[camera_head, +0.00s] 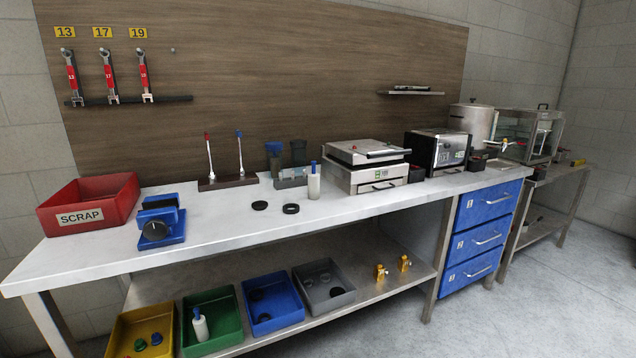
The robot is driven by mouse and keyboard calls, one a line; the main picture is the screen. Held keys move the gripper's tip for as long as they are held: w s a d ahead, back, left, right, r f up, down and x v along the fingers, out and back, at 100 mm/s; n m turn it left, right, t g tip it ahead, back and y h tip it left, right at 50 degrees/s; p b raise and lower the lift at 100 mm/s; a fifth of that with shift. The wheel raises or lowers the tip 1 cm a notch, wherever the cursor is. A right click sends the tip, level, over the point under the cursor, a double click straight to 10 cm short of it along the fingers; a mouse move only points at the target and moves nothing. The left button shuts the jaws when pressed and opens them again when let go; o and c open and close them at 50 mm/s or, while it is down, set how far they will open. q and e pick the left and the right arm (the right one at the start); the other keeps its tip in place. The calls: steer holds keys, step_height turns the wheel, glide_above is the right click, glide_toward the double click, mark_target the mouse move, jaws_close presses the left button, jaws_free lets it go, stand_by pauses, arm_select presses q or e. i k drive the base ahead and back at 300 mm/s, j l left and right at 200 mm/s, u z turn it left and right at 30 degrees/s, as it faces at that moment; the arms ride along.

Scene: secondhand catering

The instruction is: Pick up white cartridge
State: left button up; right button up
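A white cartridge (313,185) with a thin blue top stands upright on the light bench top (235,217), in front of a small grey holder (291,179). A similar white bottle-shaped piece with a blue tip (200,326) leans in the green bin (228,309) on the lower shelf. Neither of my grippers is in view.
Two black rings (291,209) lie left of the cartridge. A press-like appliance (365,170) stands right of it. The front bench top is mostly clear.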

mark_target(313, 178)
steer(key=i+l+u, duration=0.4)
steer(key=l, duration=0.2)
steer(key=i+l+u, duration=0.2)
steer(key=l, duration=0.15)
steer(key=i+l+u, duration=0.2)
steer(key=l, duration=0.15)
